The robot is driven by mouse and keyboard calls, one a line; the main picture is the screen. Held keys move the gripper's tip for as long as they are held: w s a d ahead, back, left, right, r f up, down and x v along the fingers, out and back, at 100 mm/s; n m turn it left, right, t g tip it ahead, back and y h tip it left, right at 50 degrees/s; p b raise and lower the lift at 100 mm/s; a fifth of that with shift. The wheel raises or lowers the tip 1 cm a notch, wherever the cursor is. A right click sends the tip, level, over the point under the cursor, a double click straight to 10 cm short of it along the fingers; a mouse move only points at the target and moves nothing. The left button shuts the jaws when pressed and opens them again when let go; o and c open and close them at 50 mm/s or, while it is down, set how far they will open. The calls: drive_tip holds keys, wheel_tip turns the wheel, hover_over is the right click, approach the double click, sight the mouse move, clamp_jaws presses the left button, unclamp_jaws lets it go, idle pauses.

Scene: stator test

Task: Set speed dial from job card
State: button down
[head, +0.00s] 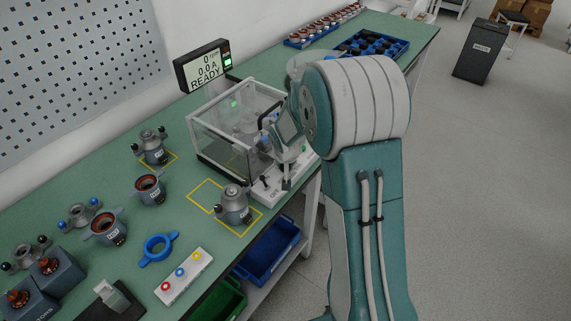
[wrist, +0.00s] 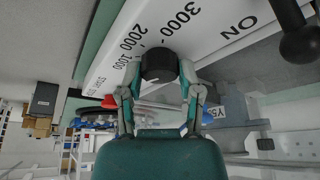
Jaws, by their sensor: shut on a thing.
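In the wrist view my gripper (wrist: 158,72) is shut on the black speed dial (wrist: 158,63), with one finger on each side. The dial sits on a white panel (wrist: 110,60) with printed marks including 1000, 2000 and 3000. A pale line shows on the knob, but I cannot tell which mark it points to. In the head view my gripper (head: 286,182) is at the panel of the clear-covered test station (head: 215,128), and hides the dial. The display (head: 204,66) reads 0 rpm, 0.0 A and READY. A small card stand (head: 112,296) is at the bottom; its text is unreadable.
A black ball-ended lever (wrist: 300,42) stands near the ON mark. A stator-like unit (head: 234,205) sits near the yellow outline by the station. A blue ring tool (head: 158,249) and a button box (head: 184,276) lie on the green bench. Blue trays (head: 375,45) are at the back.

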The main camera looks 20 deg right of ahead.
drive_tip(key=shift+a+f+m+g+h, duration=0.1)
drive_tip(key=shift+m+g+h, duration=0.35)
drive_tip(key=shift+m, duration=1.1)
drive_tip(key=shift+f+m+g+h, duration=0.1)
drive_tip(key=shift+m+g+h, duration=0.3)
drive_tip(key=shift+m, duration=1.15)
drive_tip(key=shift+m+h, duration=0.25)
drive_tip(key=shift+m, duration=0.05)
drive_tip(key=shift+c, duration=1.3)
unclamp_jaws()
drive_tip(key=shift+a+r, duration=0.1)
drive_tip(key=shift+r, duration=0.05)
drive_tip(key=shift+r, duration=0.3)
drive_tip(key=v, duration=1.1)
drive_tip(key=shift+s+a, duration=0.2)
